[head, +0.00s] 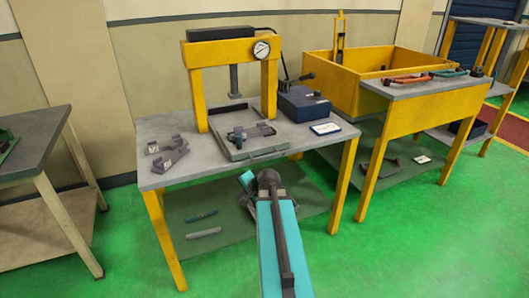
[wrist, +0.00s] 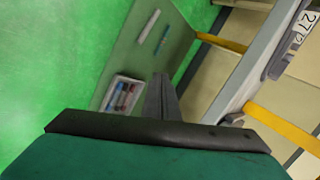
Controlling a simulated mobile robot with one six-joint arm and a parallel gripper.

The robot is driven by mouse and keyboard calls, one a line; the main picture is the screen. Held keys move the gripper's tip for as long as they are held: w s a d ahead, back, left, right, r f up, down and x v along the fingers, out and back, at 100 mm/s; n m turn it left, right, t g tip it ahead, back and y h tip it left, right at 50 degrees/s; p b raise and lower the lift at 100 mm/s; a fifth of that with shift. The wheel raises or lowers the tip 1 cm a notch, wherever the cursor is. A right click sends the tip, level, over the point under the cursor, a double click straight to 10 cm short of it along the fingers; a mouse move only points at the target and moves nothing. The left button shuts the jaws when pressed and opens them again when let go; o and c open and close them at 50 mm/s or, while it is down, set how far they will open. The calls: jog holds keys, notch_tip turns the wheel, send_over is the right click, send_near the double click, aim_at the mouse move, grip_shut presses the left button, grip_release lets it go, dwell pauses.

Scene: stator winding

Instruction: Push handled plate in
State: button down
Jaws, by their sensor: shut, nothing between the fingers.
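The handled plate (head: 236,141) is a flat grey tray-like plate on the grey worktable, between the yellow posts of a press. Its front edge with the handle (head: 268,153) faces me, near the table's front edge. A clamp-like fixture (head: 250,134) sits on it. My gripper (wrist: 162,97) shows in the wrist view with its dark fingers together and nothing between them. It is away from the plate, low by the table's front, with the lower shelf behind it. In the head view my teal arm hides most of it.
The yellow press (head: 231,50) with a round gauge (head: 262,49) and ram stands over the plate. A blue-grey box (head: 303,104) and a card (head: 325,128) lie right of it, grey brackets (head: 168,152) left. Rods (head: 203,233) and a box of markers (wrist: 122,95) are on the lower shelf.

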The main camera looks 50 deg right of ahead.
aim_at(263, 149)
jog(key=s+d+r+m+t+h, duration=0.1)
jog(key=s+d+r+m, duration=0.1)
jog(key=d+r, duration=0.5)
jog(key=s+d+r+m+t+h, duration=0.2)
jog(key=d+r+m, duration=0.1)
jog(key=d+r, duration=0.4)
notch_tip(263, 149, up, 3)
jog(key=shift+s+d+h, duration=0.3)
jog(key=shift+d, duration=0.05)
jog(key=shift+w+f, duration=0.1)
jog(key=shift+x, duration=4.9)
